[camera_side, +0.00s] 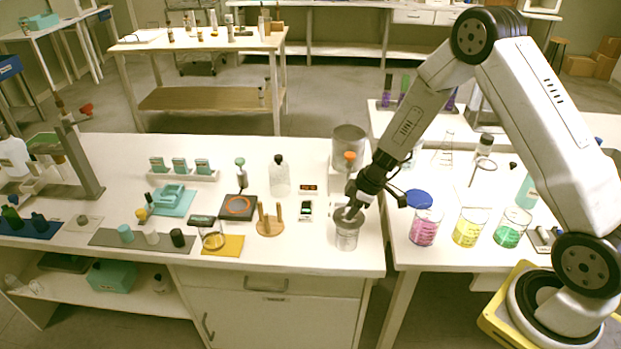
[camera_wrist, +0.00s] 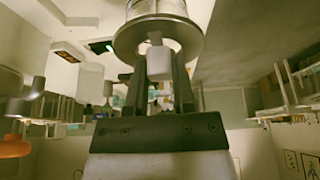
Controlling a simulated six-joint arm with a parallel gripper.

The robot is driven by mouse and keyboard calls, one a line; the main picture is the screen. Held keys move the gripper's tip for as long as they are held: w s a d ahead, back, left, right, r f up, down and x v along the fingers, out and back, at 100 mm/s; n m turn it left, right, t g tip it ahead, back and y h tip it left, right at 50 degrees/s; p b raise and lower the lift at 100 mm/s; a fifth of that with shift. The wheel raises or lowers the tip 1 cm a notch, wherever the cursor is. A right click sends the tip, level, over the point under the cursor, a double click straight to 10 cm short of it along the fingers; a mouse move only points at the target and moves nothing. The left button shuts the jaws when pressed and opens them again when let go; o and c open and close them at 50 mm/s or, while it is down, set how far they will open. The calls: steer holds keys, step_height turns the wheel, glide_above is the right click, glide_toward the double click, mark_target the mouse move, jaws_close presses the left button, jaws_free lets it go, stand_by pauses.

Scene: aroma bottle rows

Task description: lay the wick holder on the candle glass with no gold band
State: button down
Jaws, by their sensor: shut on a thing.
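My gripper (camera_side: 353,203) points down over a clear glass (camera_side: 346,240) near the front edge of the table; I see no gold band on it. It is shut on a pale knob of a grey round disc, which I take as the wick holder (camera_side: 343,215). In the wrist view the fingers (camera_wrist: 160,68) close around the knob, and the wick holder's disc (camera_wrist: 190,38) lies in line with the glass (camera_wrist: 157,7). The disc is at the glass's mouth; I cannot tell whether it touches the rim. Another glass (camera_side: 213,241) stands on a yellow mat, with a golden-brown rim.
A wooden stand (camera_side: 270,228) and a dark plate with an orange ring (camera_side: 238,207) are to the left. A large metal pot (camera_side: 349,144) stands behind my gripper. Beakers of pink (camera_side: 424,232), yellow (camera_side: 468,232) and green (camera_side: 509,235) liquid stand to the right.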

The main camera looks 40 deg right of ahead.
steer(key=shift+f, duration=0.95)
stand_by(1.2)
jaws_free()
stand_by(0.5)
steer(key=shift+r, duration=0.15)
steer(key=shift+r, duration=3.35)
steer(key=shift+r, duration=0.1)
